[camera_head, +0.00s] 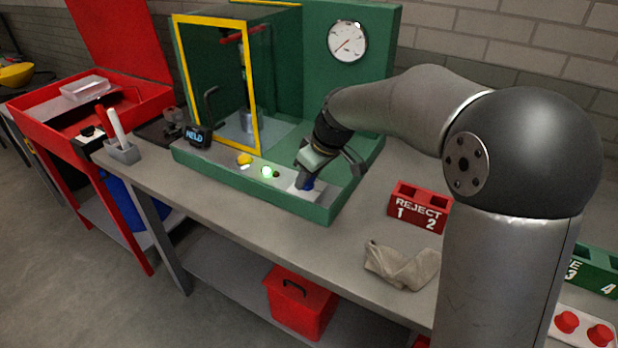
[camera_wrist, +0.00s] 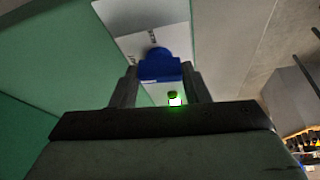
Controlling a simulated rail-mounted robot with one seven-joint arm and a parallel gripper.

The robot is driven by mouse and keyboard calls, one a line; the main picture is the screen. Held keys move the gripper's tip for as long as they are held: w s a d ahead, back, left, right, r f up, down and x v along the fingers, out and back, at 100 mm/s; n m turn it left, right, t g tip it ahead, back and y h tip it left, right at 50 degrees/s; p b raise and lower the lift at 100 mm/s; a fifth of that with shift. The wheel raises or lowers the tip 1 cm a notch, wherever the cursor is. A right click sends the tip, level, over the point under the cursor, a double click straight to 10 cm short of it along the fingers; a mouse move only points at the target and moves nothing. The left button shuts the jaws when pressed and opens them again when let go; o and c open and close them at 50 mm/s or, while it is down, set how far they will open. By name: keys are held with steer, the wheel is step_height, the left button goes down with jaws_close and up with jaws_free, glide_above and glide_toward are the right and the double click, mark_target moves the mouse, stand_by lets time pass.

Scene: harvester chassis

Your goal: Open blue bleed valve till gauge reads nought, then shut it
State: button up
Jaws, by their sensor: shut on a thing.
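The blue bleed valve (camera_wrist: 165,64) shows in the wrist view on a pale plate with dark markings. My gripper (camera_wrist: 155,88) is shut on the valve's blue handle, one finger on each side. In the head view my gripper (camera_head: 308,180) reaches down to the front right of the green test rig, and only a little of the blue valve (camera_head: 308,185) shows beneath it. The round white gauge (camera_head: 347,41) is on the rig's green back panel. Its needle points to the lower left; the figures are too small to read.
The yellow-framed guard (camera_head: 252,90) stands left of my gripper. A lit green lamp (camera_head: 267,172), a yellow knob (camera_head: 244,159) and a HELD sign (camera_head: 198,136) are along the rig's front. A red REJECT block (camera_head: 417,207) and a cloth (camera_head: 400,265) lie right on the bench.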

steer(key=shift+w+n, duration=0.1)
steer(key=shift+n, duration=0.7)
steer(key=shift+g, duration=0.4)
steer(key=o, duration=1)
steer(key=v, duration=1.7)
steer(key=shift+d+r, duration=0.15)
steer(key=shift+d, duration=0.25)
steer(key=s+d+f+m+h, duration=0.1)
steer(key=s+f+m, duration=0.3)
steer(key=s, duration=0.5)
steer(key=s+d+f+m+g+h, duration=0.1)
steer(key=s+d+f+m, duration=0.2)
steer(key=s+f, duration=0.6)
steer(key=s+d+f+m+h+p, duration=0.1)
steer(key=s+d+f+m, duration=0.3)
steer(key=s+f, duration=0.3)
steer(key=shift+s+d+m+g, duration=0.1)
steer(key=shift+s+m+g, duration=0.05)
steer(key=shift+s, duration=0.45)
steer(key=shift+s+d+m+g, duration=0.15)
steer(key=shift+s, duration=0.45)
